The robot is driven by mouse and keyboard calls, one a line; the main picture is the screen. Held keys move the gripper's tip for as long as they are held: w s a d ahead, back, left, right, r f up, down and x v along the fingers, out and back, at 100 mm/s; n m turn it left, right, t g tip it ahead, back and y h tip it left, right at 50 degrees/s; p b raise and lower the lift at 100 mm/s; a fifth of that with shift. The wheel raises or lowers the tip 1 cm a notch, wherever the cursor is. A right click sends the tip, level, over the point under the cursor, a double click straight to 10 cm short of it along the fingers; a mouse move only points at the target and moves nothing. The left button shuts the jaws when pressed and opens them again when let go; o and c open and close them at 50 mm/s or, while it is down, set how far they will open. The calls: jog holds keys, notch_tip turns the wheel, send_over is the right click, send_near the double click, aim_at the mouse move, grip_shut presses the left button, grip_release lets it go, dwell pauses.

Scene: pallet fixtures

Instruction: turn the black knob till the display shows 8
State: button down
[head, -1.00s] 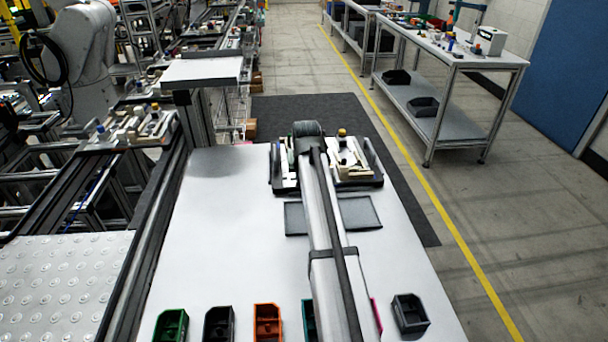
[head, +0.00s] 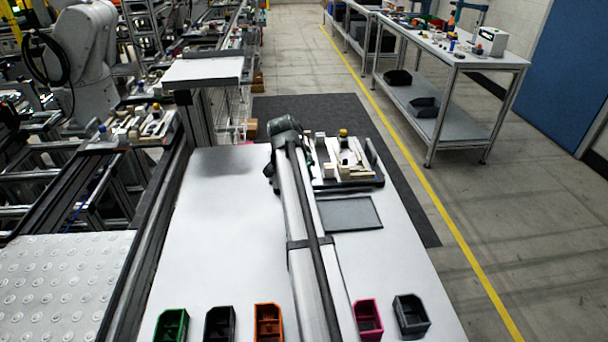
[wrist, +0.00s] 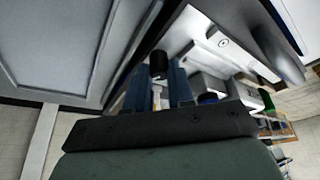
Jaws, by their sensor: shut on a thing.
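The black knob (wrist: 158,62) shows in the wrist view as a short dark cylinder between the tips of my two fingers. My gripper (wrist: 158,75) is shut on it, one finger on each side. In the head view my own arm hides the knob and my fingers. The pallet fixture (head: 376,181) stands at the far end of the white table, with my wrist over its left side. I cannot make out the display or any number on it in either view.
A flat grey plate (head: 350,213) lies in front of the fixture. Green (head: 171,326), black (head: 219,325), orange (head: 268,323), pink (head: 368,320) and dark grey (head: 411,316) bins line the near edge. The white table (head: 235,235) is clear left of my arm.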

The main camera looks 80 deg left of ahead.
jog(key=shift+m+t+h, duration=0.3)
jog(key=shift+m, duration=0.8)
jog(key=c, duration=1)
grip_release()
